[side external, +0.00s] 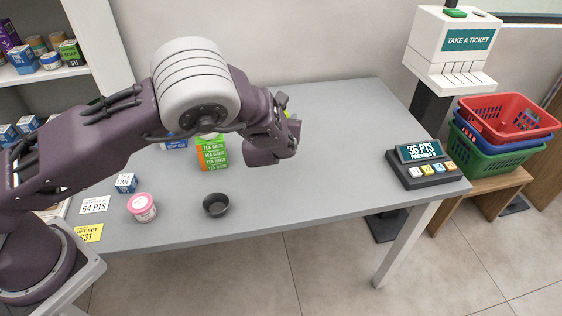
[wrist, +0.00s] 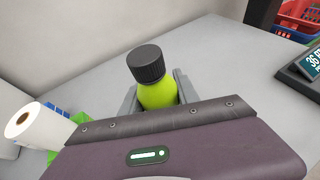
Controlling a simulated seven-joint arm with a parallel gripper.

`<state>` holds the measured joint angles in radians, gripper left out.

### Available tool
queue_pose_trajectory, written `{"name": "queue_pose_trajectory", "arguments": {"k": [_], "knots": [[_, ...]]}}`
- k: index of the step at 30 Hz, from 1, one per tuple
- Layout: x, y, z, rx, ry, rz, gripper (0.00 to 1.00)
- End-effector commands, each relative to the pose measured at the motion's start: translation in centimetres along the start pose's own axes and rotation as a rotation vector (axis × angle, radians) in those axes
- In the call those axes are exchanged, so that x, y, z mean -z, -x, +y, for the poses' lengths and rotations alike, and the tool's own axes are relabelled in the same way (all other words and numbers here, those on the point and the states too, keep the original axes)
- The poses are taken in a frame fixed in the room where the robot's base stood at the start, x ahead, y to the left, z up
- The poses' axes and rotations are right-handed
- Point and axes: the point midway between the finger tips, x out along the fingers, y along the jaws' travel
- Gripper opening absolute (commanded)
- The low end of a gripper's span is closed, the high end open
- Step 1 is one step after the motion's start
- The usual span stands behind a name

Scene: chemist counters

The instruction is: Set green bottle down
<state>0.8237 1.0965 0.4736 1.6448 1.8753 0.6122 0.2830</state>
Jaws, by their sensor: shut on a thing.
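The green bottle (wrist: 157,96) has a black ribbed cap and stands between the jaws of my gripper (wrist: 158,97) in the wrist view. The jaws are shut on it, one grey finger on each side. Its lower part is hidden behind the gripper body. In the side view, my gripper (side external: 287,125) is over the grey counter (side external: 345,140), and only a little yellow-green shows behind it. I cannot tell whether the bottle touches the counter.
A white roll (wrist: 36,122) shows in the wrist view. A points display (side external: 424,164) is at right. The counter between is clear.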

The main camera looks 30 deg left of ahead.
Motion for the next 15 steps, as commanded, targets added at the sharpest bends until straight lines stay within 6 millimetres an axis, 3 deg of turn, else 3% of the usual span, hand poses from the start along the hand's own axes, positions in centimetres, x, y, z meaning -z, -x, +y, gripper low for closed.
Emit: {"name": "queue_pose_trajectory", "arguments": {"k": [9,15], "knots": [[6.0,-2.5,0.0,-0.001,-0.002,0.001,0.0],[7.2,-3.0,0.0,0.0,0.002,-0.001,0.0]]}}
